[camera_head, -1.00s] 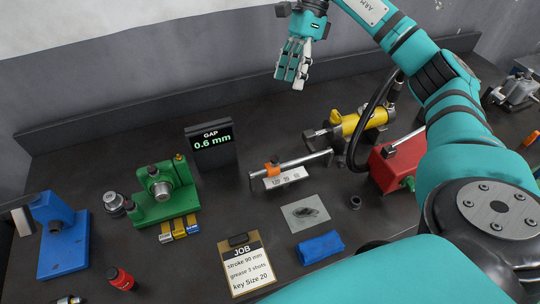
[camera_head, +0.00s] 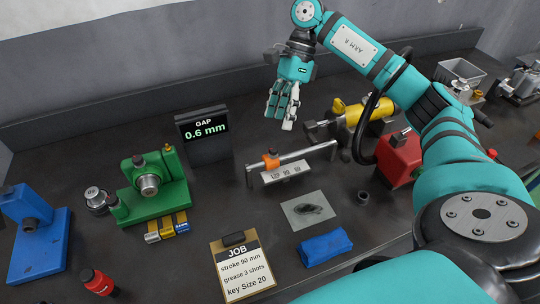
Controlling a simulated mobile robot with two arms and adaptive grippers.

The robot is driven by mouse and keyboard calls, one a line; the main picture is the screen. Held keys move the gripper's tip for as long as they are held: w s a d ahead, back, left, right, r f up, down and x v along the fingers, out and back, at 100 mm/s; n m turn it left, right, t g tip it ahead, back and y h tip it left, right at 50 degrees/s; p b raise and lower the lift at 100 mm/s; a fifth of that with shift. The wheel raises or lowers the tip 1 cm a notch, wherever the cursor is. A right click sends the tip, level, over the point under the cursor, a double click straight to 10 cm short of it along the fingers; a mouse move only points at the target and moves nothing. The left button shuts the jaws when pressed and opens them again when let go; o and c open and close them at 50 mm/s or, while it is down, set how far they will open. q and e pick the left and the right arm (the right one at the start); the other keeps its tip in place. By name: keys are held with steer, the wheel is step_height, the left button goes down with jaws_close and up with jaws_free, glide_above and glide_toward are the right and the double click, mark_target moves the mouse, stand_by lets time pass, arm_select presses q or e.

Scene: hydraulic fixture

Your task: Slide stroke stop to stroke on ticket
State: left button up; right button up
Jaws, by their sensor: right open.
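The orange stroke stop (camera_head: 270,159) sits on a grey rail (camera_head: 308,152) near the rail's left end. A pale scale plate (camera_head: 286,173) below the rail reads about 120, 90, 60 from left to right, and the stop is near the 120 end. The job ticket (camera_head: 243,266) reads stroke 90 mm, grease 3 shots, key size 20. My right gripper (camera_head: 280,122) is open and empty, pointing down above and behind the rail, apart from the stop. My left gripper is out of view.
A yellow cylinder (camera_head: 357,112) and red box (camera_head: 399,156) with a black hose stand right of the rail. A gap display (camera_head: 205,135) reads 0.6 mm. A green fixture (camera_head: 153,188) stands left. A blue cloth (camera_head: 324,246) and stained grey sheet (camera_head: 308,210) lie in front.

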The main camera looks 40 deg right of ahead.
mark_target(272, 148)
steer(key=p+x, duration=0.1)
steer(key=x, duration=0.9)
steer(key=shift+s+a+f, duration=0.15)
steer(key=shift+f, duration=0.25)
jaws_close()
